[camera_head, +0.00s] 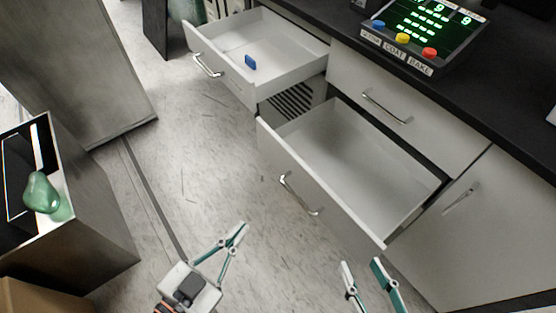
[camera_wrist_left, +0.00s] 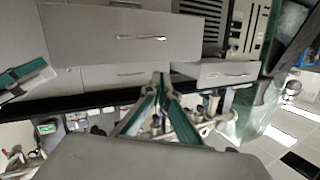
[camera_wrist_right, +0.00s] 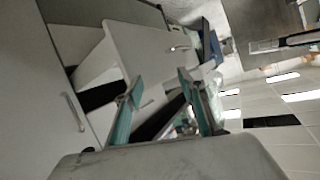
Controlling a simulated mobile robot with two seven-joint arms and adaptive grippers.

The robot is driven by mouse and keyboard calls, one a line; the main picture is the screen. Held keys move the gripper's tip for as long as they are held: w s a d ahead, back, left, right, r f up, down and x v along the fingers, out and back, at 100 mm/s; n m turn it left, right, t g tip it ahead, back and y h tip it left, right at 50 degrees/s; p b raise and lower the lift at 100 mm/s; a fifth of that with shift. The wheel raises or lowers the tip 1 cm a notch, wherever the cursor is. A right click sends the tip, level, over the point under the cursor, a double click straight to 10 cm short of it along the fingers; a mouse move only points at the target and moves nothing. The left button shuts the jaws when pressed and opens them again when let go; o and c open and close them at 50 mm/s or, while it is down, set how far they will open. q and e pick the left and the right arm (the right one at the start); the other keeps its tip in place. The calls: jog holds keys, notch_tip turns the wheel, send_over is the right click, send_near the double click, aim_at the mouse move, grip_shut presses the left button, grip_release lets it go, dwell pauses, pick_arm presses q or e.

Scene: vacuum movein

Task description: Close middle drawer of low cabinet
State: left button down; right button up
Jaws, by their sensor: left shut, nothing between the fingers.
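Two drawers of the low cabinet stand open. The larger, empty white drawer (camera_head: 350,160) is pulled out at the centre of the head view, with a metal handle (camera_head: 300,194) on its front. The other open drawer (camera_head: 285,42) is further back left and holds a small blue block (camera_head: 250,62). My left gripper (camera_head: 240,232) is shut and empty, in front of the larger drawer and apart from its handle. My right gripper (camera_head: 360,264) is open and empty near that drawer's front right corner. A drawer front (camera_wrist_left: 130,32) with a handle fills the upper left wrist view.
The black countertop (camera_head: 450,105) carries a panel with green digits and coloured buttons (camera_head: 403,39). A closed drawer (camera_head: 405,100) and a closed door (camera_head: 470,220) are beside the larger drawer. A dark box (camera_head: 75,215) with a green pear-shaped object (camera_head: 40,193) stands left. Floor (camera_head: 190,150) between is clear.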

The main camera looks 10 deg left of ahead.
pick_arm(q)
jog(key=w+m+h+p, duration=0.1)
jog(key=w+m+h, duration=0.2)
jog(key=w+m, duration=0.4)
jog(key=m+g+h+p, duration=0.2)
jog(key=m+h, duration=0.2)
jog(key=m, duration=0.9)
send_near(283, 148)
jog(key=b+x, duration=0.1)
jog(key=x, duration=0.5)
jog(key=shift+w+d, duration=0.2)
jog(key=shift+d, duration=0.05)
pick_arm(e)
jog(key=s+d+f+n+g+h, duration=0.1)
jog(key=s+d+f+n+g, duration=0.1)
jog(key=d+f, duration=0.3)
jog(key=shift+s+d+f+n+h, duration=0.35)
jog(key=shift+s+f+n, duration=0.25)
jog(key=shift+s+f, duration=0.2)
jog(key=shift+w, duration=0.25)
pick_arm(q)
jog(key=shift+w+d, duration=0.15)
pick_arm(e)
jog(key=shift+r, duration=0.1)
